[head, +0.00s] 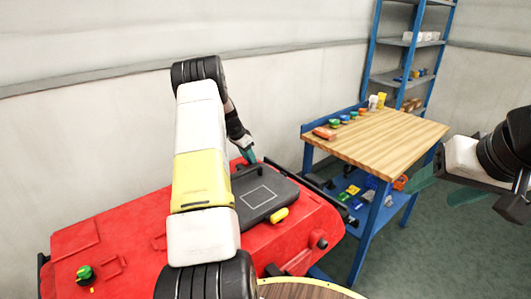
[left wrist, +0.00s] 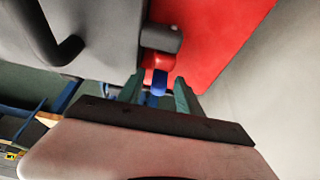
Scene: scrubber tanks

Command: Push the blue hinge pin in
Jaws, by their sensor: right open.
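The blue hinge pin (left wrist: 159,78) shows in the left wrist view, poking out of a red hinge knuckle (left wrist: 158,60) beside a dark grey knuckle (left wrist: 161,38). My left gripper (left wrist: 160,80) has its two teal fingers apart, one on each side of the pin, with visible gaps. In the head view my left gripper (head: 248,156) is at the far edge of the dark grey lid (head: 262,190) on the red tank body (head: 125,225); the pin is hidden there. My right gripper (head: 443,184) is open and empty at the right, away from the tank.
A blue workbench with a wooden top (head: 385,138) stands right of the tank, with small coloured parts on it and on its lower shelf. A blue shelf rack (head: 405,75) stands behind. A yellow part (head: 279,215) is at the lid's near edge. A wall runs behind the tank.

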